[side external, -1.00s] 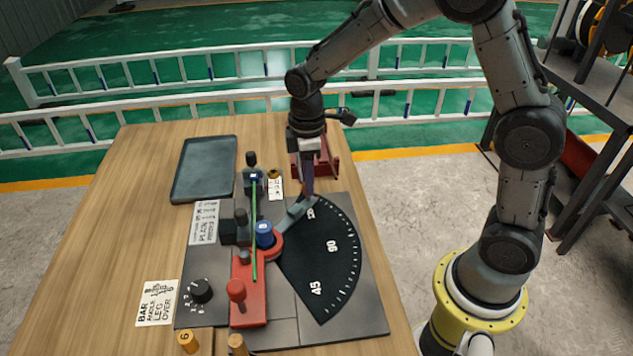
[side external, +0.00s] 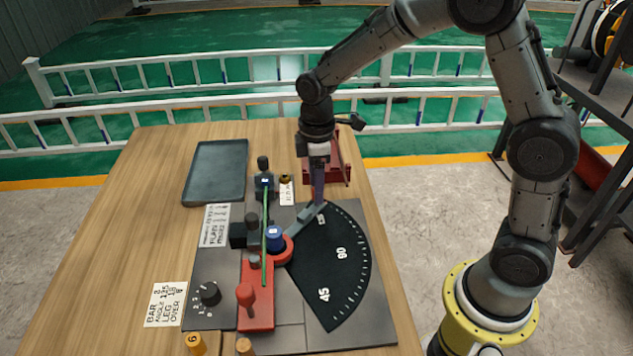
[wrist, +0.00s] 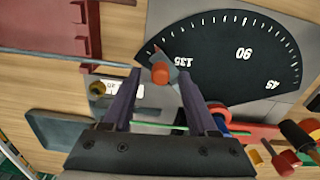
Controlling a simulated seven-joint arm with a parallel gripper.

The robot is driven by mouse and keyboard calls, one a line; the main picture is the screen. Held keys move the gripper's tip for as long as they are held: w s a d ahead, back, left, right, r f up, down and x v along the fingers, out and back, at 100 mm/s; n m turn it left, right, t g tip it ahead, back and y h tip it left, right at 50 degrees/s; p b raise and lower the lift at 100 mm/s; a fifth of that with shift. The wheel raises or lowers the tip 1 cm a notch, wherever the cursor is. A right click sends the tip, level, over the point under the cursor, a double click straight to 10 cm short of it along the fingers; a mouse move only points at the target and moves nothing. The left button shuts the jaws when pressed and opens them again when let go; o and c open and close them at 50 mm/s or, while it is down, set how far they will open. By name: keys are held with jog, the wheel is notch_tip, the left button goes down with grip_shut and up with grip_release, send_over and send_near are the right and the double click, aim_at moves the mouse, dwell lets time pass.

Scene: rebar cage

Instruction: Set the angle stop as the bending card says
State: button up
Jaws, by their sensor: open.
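The angle stop (side external: 304,217) is a grey arm reaching from the red pivot out over the black dial (side external: 332,265), marked 45, 90 and 135. Its outer end lies by the 135 mark. In the wrist view the stop's orange-red knob (wrist: 161,73) stands beside the 135 on the dial (wrist: 225,55). My gripper (side external: 318,199) is low over the stop's outer end. In the wrist view its open fingers (wrist: 161,80) stand either side of the knob, with gaps showing. The bending card (side external: 166,304) lies at the front left; its angle line appears to read 135.
A green bar (side external: 264,235) lies along the bender past the blue-capped pin (side external: 274,236) and red block (side external: 256,297). A black selector knob (side external: 210,293) is on the plate. A grey tray (side external: 216,171) lies behind left, a dark red holder (side external: 334,160) behind my gripper.

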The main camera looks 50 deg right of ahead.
notch_tip(320, 180, up, 14)
dwell(0.6)
jog(key=s+d+r+m+t, duration=0.25)
jog(key=s+r, duration=0.45)
jog(key=s, duration=0.4)
jog(key=s+f+m+t, duration=0.3)
jog(key=s+f+m, duration=0.4)
jog(key=s, duration=0.4)
jog(key=shift+s, duration=0.4)
